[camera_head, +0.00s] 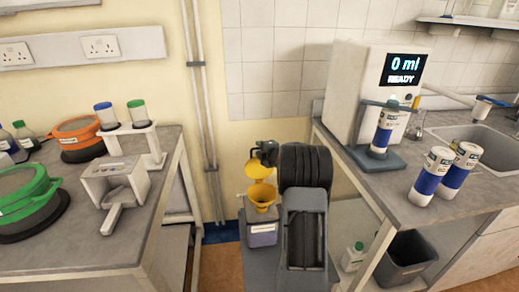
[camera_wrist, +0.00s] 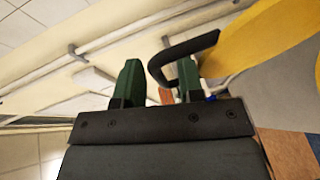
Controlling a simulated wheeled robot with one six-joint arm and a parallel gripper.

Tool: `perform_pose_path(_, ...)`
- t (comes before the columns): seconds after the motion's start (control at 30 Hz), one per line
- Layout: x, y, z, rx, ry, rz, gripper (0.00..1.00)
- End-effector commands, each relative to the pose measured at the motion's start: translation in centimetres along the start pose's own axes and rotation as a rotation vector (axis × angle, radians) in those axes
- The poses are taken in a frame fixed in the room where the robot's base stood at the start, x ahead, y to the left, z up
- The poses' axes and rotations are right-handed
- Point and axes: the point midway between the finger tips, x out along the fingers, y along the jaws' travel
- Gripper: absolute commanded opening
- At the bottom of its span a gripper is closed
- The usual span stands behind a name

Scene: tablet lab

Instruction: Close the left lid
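A round green-rimmed vessel (camera_head: 28,207) stands at the left edge of the left bench, partly cut off. A similar orange-rimmed vessel (camera_head: 80,146) stands behind it. Each has a pale top; I cannot tell whether either lid is fully shut or which one is the left lid. My gripper (camera_wrist: 160,82) has its two dark green fingers apart. A black handle loop (camera_wrist: 182,50) of a yellow vessel (camera_wrist: 262,45) reaches between the fingers, close to the right one. In the head view the yellow vessel (camera_head: 256,169) hangs just above a yellow funnel.
The yellow funnel (camera_head: 262,196) sits on a pale container (camera_head: 262,233). A grey device (camera_head: 115,185) and a white rack (camera_head: 137,145) with two capped bottles crowd the left bench. The right bench holds a dispenser reading 0 ml READY (camera_head: 362,85) and bottles (camera_head: 433,175).

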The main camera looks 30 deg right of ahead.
Motion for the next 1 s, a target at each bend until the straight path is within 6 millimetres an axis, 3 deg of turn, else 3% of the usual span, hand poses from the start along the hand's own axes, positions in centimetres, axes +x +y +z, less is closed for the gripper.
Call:
perform_pose_path(0.43,0.67,-0.03,-0.03,0.0,0.0,0.0,0.34)
perform_pose_path(0.8,0.65,-0.02,-0.03,0.0,0.0,0.0,0.0)
perform_pose_path(1.0,0.65,-0.02,-0.03,0.0,0.0,0.0,0.0)
